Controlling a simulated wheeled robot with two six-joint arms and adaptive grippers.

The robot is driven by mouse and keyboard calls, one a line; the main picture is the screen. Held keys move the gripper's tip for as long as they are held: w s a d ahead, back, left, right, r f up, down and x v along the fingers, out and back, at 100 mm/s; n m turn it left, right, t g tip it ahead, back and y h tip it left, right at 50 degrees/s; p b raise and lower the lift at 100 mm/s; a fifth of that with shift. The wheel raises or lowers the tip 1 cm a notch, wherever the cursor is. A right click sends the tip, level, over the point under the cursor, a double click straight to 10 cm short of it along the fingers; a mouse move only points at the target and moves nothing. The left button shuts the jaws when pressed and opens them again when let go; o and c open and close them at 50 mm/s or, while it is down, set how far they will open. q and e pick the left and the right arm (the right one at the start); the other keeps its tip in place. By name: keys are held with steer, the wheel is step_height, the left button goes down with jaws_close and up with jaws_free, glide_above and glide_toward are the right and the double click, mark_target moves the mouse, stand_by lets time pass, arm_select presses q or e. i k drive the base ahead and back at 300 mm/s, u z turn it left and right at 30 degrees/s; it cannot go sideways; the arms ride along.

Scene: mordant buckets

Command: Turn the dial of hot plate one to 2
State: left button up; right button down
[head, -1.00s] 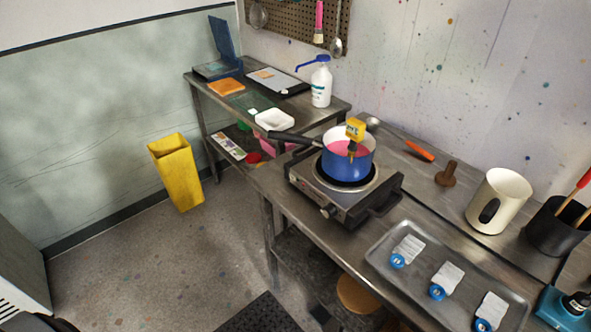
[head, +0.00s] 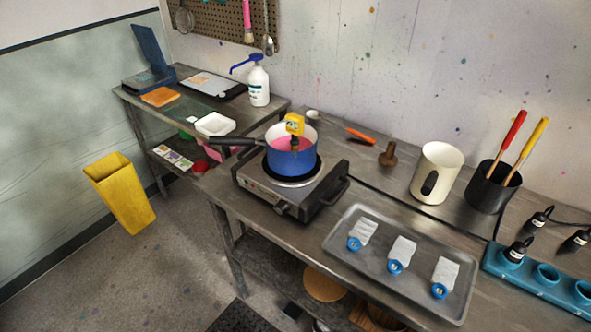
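A hot plate (head: 262,192) stands on the steel bench in the middle of the head view. Its dial (head: 281,207) is on the front face, near the right corner; its setting is too small to read. A blue pot (head: 291,163) with pink liquid sits on the hot plate's round burner, its black handle pointing left. A yellow device (head: 294,124) stands at the pot with its lower end in the liquid. Neither of my grippers shows in the view.
A metal tray (head: 341,261) with several white packets with blue discs lies right of the hot plate. A cream jug (head: 437,172), a black holder (head: 490,187) with handles and a blue rack (head: 530,284) stand further right. A yellow bin (head: 120,195) is on the floor at left.

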mark_target(282, 208)
steer(key=z, duration=0.75)
steer(key=k, duration=0.45)
steer(key=z, duration=0.5)
